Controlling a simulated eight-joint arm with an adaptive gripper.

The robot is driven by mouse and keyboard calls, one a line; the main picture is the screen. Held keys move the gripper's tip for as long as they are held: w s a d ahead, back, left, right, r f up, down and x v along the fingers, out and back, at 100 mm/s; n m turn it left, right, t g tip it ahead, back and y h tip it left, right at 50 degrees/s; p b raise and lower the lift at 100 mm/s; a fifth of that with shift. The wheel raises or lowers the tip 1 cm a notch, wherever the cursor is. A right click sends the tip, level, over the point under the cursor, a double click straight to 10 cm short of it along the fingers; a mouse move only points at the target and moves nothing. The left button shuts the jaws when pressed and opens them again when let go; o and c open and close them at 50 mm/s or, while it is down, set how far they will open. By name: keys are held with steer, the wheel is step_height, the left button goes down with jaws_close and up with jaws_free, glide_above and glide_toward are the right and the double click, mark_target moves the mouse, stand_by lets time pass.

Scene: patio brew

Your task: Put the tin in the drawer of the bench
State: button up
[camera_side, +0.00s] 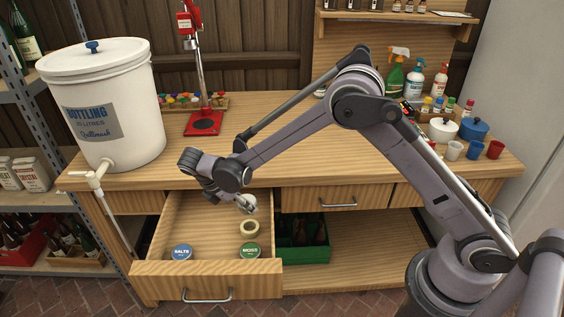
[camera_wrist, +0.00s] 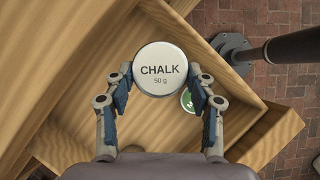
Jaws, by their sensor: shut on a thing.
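A round white tin labelled CHALK, 50 g (camera_wrist: 160,64) sits between the two fingers of my gripper (camera_wrist: 161,80) in the wrist view. My gripper is shut on it, with its lid facing the camera. In the side view my gripper (camera_side: 245,203) hangs over the right part of the open drawer (camera_side: 205,282), near the bench top's front edge; the tin is hard to make out there. In the drawer are a blue SALTS tin (camera_side: 180,252), a green MOSS tin (camera_side: 249,250) and a pale ring (camera_side: 249,228). The green tin (camera_wrist: 187,100) is partly hidden in the wrist view.
The bench top (camera_side: 280,150) overhangs the drawer's back. A large white bottling bucket (camera_side: 105,105) with a tap stands at its left. A green crate of bottles (camera_side: 302,245) is below, right of the drawer. The drawer's left and middle floor is mostly clear.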

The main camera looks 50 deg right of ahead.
glide_above(220, 247)
steer(key=a, duration=0.2)
step_height(220, 247, down, 6)
steer(key=shift+f, duration=2.15)
steer(key=shift+f, duration=0.1)
steer(key=o, duration=1.2)
